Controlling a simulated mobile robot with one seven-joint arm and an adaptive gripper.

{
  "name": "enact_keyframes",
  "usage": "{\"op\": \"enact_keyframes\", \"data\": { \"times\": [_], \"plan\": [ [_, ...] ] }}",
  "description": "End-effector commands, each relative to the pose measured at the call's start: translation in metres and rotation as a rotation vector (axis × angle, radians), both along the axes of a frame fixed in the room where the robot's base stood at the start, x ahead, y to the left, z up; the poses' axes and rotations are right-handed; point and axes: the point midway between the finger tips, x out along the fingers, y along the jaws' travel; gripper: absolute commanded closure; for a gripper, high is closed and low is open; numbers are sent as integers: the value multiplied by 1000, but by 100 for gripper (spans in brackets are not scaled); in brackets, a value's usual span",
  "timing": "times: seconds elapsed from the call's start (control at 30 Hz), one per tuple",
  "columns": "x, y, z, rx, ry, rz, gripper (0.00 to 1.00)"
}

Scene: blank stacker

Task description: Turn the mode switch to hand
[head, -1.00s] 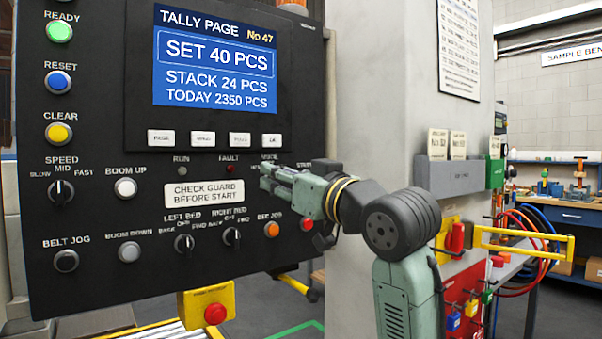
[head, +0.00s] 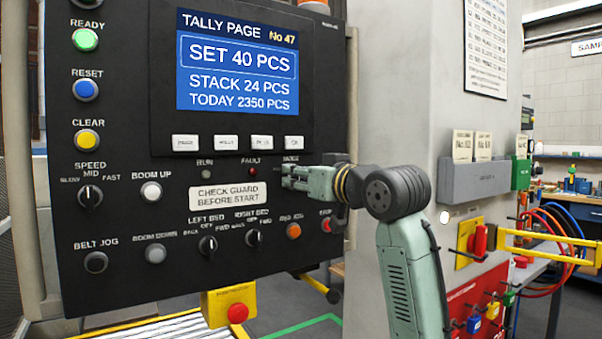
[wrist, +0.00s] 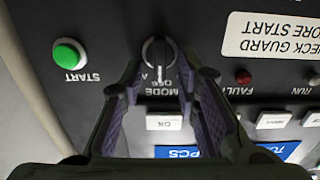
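The mode switch (wrist: 157,52) is a round black knob with a pale pointer line, on the black panel in the wrist view, which shows the panel upside down. The MODE and OFF lettering lies just below it there; the side lettering is mostly covered by my fingers. I cannot tell exactly which mark the pointer is on. My gripper (wrist: 157,72) is open, one finger on each side, tips close to the knob; contact cannot be told. In the head view my gripper (head: 287,176) is at the panel under the MODE label and hides the switch.
A green start button (wrist: 69,54) is beside the switch. A red fault lamp (wrist: 243,77) is on its other side, and a white OK key (wrist: 170,122) is close to my fingers. An orange button (head: 293,231) sits below my gripper in the head view.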

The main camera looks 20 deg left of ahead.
Motion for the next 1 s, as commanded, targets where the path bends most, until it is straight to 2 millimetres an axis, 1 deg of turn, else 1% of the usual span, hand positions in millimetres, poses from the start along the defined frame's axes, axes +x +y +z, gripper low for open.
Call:
{"op": "enact_keyframes", "data": {
  "times": [0.27, 0.7, 1.0],
  "plan": [
    [1, 1, -1, 0, 0, 0, 71],
    [1, 1, 0, 0, 0, 0, 100],
    [1, 1, 0, -5, -9, -1, 100]
  ]
}}
